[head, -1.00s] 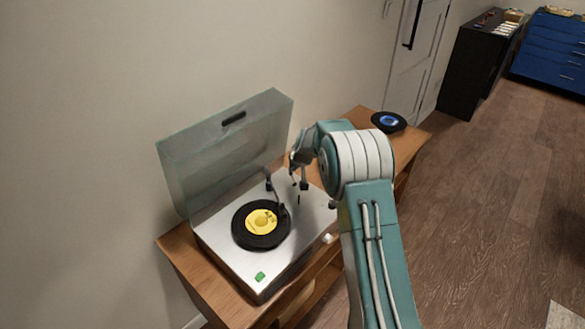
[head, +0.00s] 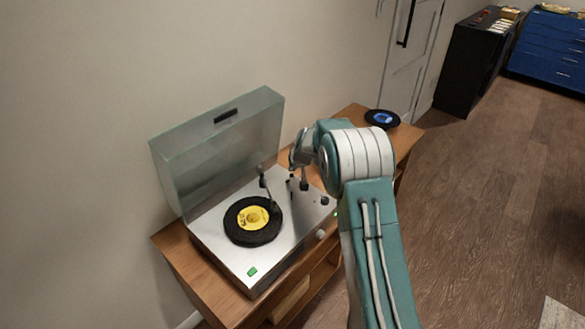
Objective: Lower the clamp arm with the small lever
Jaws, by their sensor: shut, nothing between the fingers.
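A silver turntable (head: 228,256) with its clear lid (head: 220,140) raised stands on a wooden bench. A black record with a yellow label (head: 253,220) lies on its platter. The dark tonearm (head: 267,190) reaches from its base at the back right toward the record; whether its tip touches the record is too small to tell. My gripper (head: 303,187) is shut and empty over the right part of the deck. A small dark upright piece (head: 290,184) is close by its left side, probably the small lever; I cannot tell whether they touch.
The wooden bench (head: 180,262) extends to the right behind my arm. A second record with a blue label (head: 382,118) lies on its far end. The wall is close behind the lid. A black cabinet (head: 470,65) and blue drawers (head: 550,50) stand far right.

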